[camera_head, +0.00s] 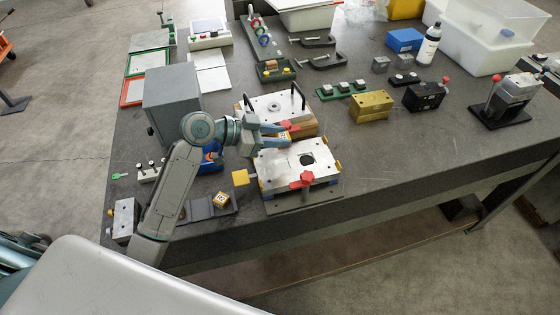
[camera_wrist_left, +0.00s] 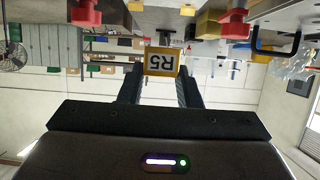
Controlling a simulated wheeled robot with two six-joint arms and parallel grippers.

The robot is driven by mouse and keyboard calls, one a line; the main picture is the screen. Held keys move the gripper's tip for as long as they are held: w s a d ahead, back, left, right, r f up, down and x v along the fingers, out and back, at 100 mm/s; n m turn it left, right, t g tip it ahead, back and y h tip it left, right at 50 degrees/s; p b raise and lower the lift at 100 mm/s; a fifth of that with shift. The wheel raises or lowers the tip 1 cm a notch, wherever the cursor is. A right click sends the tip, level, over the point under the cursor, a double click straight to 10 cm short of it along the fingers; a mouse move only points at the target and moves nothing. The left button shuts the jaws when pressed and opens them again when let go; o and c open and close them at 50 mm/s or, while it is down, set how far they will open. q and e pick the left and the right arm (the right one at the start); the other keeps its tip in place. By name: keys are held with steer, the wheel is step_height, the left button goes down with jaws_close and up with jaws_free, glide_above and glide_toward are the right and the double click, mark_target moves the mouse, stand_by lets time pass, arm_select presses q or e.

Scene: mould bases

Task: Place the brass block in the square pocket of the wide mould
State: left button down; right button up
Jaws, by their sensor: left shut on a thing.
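My left gripper (camera_head: 279,134) is shut on a small brass block (camera_head: 285,137), held above the back edge of the wide mould (camera_head: 290,174). In the left wrist view the block (camera_wrist_left: 161,61) sits between the fingertips (camera_wrist_left: 160,75), its face marked R5, upside down in the picture. The mould is a pale metal plate with a dark round hole (camera_head: 307,159) and red clamps at front (camera_head: 302,180) and back. The arm and block cover part of the plate's back, and I cannot make out the square pocket. My right gripper is not in view.
A second mould (camera_head: 268,107) with two black upright handles stands just behind. Another small brass block (camera_head: 221,199) lies on a dark tray (camera_head: 199,209) at front left. A larger brass block (camera_head: 371,106) stands right. The bench at front right is clear.

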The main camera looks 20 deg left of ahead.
arm_select(q)
steer(key=b, duration=0.3)
glide_above(277, 167)
step_height(277, 167, down, 6)
steer(key=shift+r, duration=0.1)
step_height(277, 167, down, 3)
steer(key=shift+f+b, duration=0.1)
steer(key=shift+b, duration=0.95)
steer(key=shift+f, duration=0.1)
steer(key=c, duration=1)
jaws_free()
steer(key=shift+c, duration=0.2)
